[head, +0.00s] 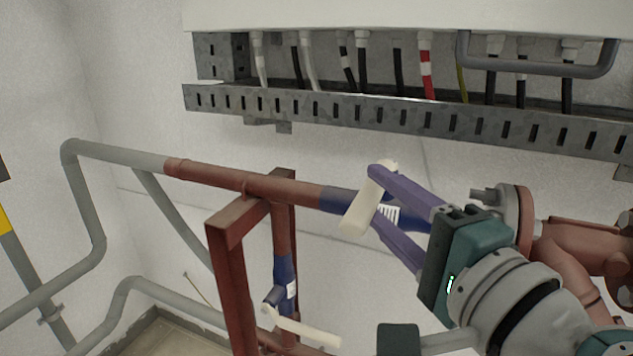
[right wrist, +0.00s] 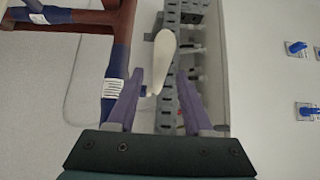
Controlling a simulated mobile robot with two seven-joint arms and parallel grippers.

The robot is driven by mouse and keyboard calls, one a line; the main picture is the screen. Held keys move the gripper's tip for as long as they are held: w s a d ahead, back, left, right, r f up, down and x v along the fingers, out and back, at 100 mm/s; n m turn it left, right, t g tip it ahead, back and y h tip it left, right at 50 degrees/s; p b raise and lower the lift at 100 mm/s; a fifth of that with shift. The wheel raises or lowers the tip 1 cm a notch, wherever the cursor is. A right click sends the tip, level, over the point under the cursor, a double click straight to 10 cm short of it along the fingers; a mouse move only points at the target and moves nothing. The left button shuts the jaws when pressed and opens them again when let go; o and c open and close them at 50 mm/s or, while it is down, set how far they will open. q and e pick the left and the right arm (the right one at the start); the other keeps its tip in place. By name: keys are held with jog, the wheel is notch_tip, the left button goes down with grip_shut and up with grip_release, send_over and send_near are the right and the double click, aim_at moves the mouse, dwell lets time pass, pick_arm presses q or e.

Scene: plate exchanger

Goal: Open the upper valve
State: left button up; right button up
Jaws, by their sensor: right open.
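The upper valve (head: 340,200) is a blue body on the upper red pipe, with a white label. Its cream handle (head: 360,208) slants across the pipe. My right gripper (head: 374,196) is open at the handle, its purple fingers reaching in from the right. In the right wrist view the handle (right wrist: 163,62) stands between and beyond the open fingertips (right wrist: 160,78), with a gap on either side. The blue valve body (right wrist: 115,75) is left of the fingers there. My left gripper is in neither view.
A lower blue valve (head: 284,278) with its own cream handle (head: 300,326) sits below, by a red frame (head: 232,265). A slotted metal cable tray (head: 400,115) runs above, under a white cabinet (head: 400,15). Grey pipes (head: 85,215) run along the left wall.

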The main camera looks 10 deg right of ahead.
jog(key=shift+w+a, duration=0.15)
jog(key=shift+w, duration=0.5)
jog(key=shift+w+a, duration=0.15)
jog(key=shift+w, duration=0.5)
grip_shut()
dwell(0.5)
